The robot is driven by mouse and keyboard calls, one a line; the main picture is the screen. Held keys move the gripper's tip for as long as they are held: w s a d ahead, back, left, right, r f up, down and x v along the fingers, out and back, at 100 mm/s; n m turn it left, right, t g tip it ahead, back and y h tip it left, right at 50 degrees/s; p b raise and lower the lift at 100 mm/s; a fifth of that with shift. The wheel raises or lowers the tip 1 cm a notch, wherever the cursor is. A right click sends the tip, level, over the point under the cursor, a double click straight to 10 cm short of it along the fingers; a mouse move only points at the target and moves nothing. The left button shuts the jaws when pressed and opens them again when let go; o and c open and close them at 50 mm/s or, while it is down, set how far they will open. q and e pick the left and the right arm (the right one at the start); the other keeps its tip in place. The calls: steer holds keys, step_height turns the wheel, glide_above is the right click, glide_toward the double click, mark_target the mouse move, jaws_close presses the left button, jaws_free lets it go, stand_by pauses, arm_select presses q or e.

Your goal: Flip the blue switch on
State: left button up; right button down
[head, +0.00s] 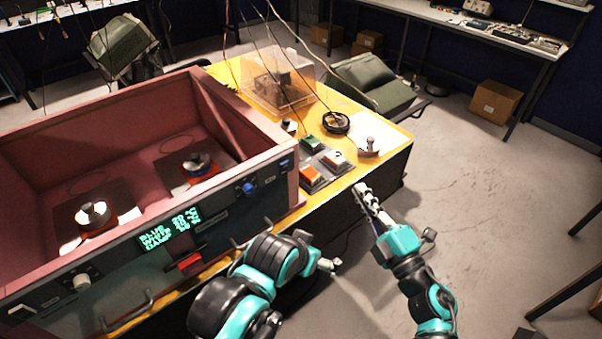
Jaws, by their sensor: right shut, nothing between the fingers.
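A blue knob-like control (249,188) sits on the right part of the dark front panel of the pink foam enclosure (228,100). A smaller blue part (284,163) sits near the panel's right end; I cannot tell which is the switch, or its position. My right gripper (364,192) is shut and empty, beside the yellow table's front right edge, right of and apart from both blue parts. My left gripper (331,265) is low in front of the table, small and partly turned away; its fingers are unclear.
The panel also has a lit green display (169,229), a red switch (190,262) and a white knob (81,282). Coloured buttons (312,176), a black ring (336,122) and a clear box (278,82) stand on the yellow table. Open floor lies to the right.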

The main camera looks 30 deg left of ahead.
mark_target(285, 164)
steer(key=s+a+f+n+g+y, duration=0.2)
steer(key=s+a+f+n+g, duration=0.1)
steer(key=s+a+n+g, duration=0.1)
steer(key=shift+s+a+f+n+g, duration=0.3)
steer(key=shift+s+n+g, duration=0.1)
steer(key=shift+s+n, duration=0.15)
steer(key=b+x, duration=0.1)
steer(key=x, duration=1.2)
steer(key=shift+w+a+b, duration=0.1)
steer(key=shift+a+b, duration=0.05)
steer(key=shift+b, duration=0.2)
steer(key=shift+w+a, duration=0.15)
steer(key=shift+a, duration=0.15)
steer(key=shift+r, duration=0.1)
steer(key=shift+w+a+r, duration=0.15)
steer(key=shift+a+r, duration=0.05)
steer(key=shift+a, duration=0.15)
steer(key=shift+d, duration=0.1)
